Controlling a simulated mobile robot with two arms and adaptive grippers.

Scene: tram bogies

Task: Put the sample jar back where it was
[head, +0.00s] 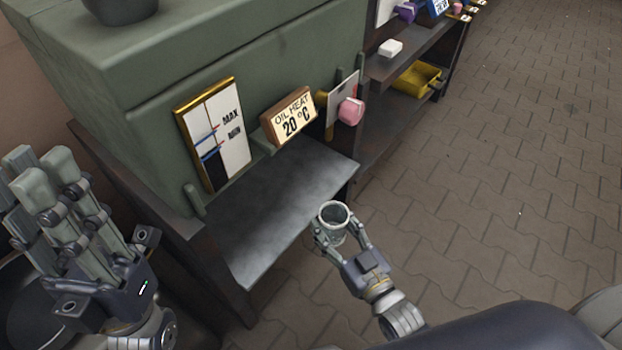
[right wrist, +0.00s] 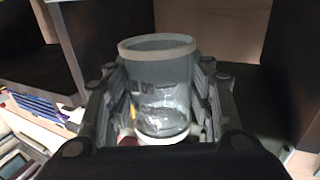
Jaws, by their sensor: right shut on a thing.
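The sample jar (head: 334,214) is a clear, open-topped jar with a pale rim. My right gripper (head: 338,238) is shut on it and holds it upright in the air, just off the front right edge of the dark shelf (head: 262,225). In the right wrist view the jar (right wrist: 160,85) sits between both fingers, with dark lettering on its side and a pale base. My left gripper (head: 60,205) is at the left of the head view, empty, with its fingers raised and apart, in front of the green cabinet's left side.
A gauge marked MAX and MIN (head: 214,135) and an "OIL HEAT 20 °C" sign (head: 290,117) stand at the back of the shelf. A pink item (head: 351,111) is right of them. Farther right are a white block (head: 390,48) and a yellow bin (head: 416,79). The shelf top is clear.

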